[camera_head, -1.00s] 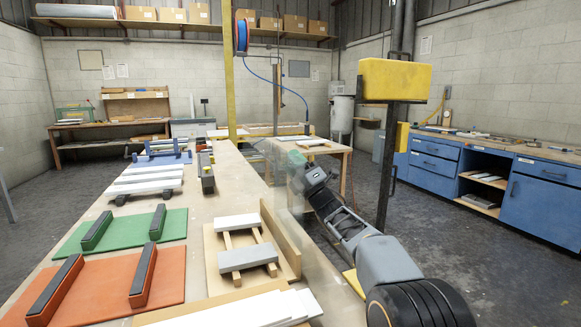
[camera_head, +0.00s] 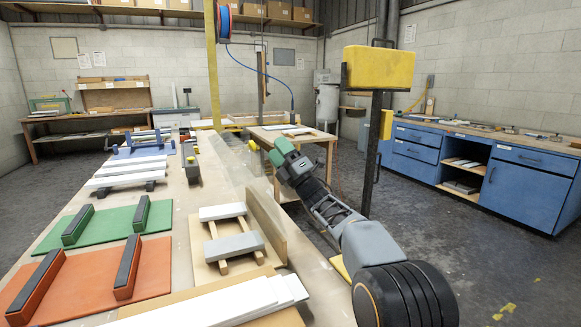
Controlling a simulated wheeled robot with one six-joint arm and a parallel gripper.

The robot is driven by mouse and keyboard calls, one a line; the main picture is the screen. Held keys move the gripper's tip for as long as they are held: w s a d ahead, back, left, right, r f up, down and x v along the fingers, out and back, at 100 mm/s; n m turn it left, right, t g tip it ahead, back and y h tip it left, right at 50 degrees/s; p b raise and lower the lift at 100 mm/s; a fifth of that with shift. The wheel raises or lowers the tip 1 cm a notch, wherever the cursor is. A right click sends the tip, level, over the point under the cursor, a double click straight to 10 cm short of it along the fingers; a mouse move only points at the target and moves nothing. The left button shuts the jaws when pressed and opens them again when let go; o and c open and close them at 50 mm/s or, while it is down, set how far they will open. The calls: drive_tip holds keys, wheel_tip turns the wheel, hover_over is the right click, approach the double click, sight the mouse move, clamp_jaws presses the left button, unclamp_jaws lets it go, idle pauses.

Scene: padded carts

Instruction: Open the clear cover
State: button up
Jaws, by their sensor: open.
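The clear cover (camera_head: 234,165) is a faint see-through panel by the right side of the long workbench, just left of my gripper. Its edges are hard to make out, and so is whether it is open or closed. My gripper (camera_head: 278,149) has green fingers, is open and appears empty. It is raised beside the bench's right edge, pointing up and away. I cannot tell whether it touches the cover.
The long bench carries a green mat (camera_head: 104,226) and an orange mat (camera_head: 90,277) with dark bars, and a wooden rack (camera_head: 213,267) with pale slabs. A yellow-topped dark post (camera_head: 378,68) stands right of my arm. Blue cabinets (camera_head: 525,192) line the right wall.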

drive_tip(key=v, duration=1.3)
drive_tip(key=shift+b, duration=0.4)
drive_tip(key=shift+d, duration=0.1)
